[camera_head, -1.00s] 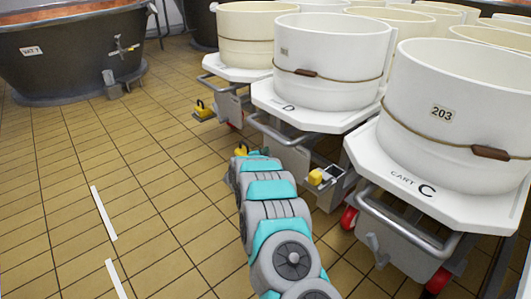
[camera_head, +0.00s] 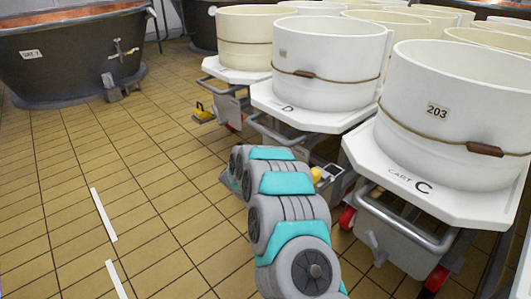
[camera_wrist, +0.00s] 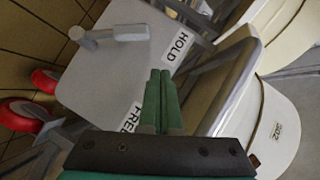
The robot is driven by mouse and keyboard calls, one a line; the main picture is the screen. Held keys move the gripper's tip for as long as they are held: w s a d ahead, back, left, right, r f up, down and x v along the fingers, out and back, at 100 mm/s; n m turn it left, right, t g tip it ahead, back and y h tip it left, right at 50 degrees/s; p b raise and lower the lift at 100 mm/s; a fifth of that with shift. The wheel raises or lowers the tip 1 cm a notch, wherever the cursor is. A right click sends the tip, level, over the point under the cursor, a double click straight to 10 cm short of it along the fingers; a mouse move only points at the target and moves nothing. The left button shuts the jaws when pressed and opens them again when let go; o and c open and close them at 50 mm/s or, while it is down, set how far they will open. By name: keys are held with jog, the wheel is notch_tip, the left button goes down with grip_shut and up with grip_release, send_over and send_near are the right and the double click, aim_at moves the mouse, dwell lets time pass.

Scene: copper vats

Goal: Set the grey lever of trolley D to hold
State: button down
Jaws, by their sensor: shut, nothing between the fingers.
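Trolley D (camera_head: 286,108) carries a white tub (camera_head: 325,62) and stands in the middle of the head view. My arm covers its lower front there, and my gripper is hidden. In the wrist view a grey panel (camera_wrist: 95,85) bears a HOLD label (camera_wrist: 178,46) and a FREE label (camera_wrist: 130,117). A grey lever (camera_wrist: 115,34) lies across the panel's upper part, its right end close to the HOLD label. I cannot tell its setting. My gripper (camera_wrist: 160,73) is shut and empty, its green fingertips over the panel between the labels, apart from the lever.
Trolley C (camera_head: 405,185) stands at the right, close to my arm, with a bent metal handle bar (camera_head: 410,230). Another trolley (camera_head: 232,72) stands behind D. Red wheels (camera_wrist: 30,112) show left of the panel. The tiled floor (camera_head: 120,180) at the left is clear.

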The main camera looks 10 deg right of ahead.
jog(key=shift+w+a+r+v, duration=0.1)
jog(key=shift+r+v, duration=0.05)
jog(key=shift+v, duration=0.8)
jog(key=shift+w+a+r+v, duration=0.1)
jog(key=shift+r+v, duration=0.05)
jog(key=shift+v, duration=0.75)
jog(key=shift+w+r+v, duration=0.1)
jog(key=shift+r+v, duration=0.05)
jog(key=shift+v, duration=0.8)
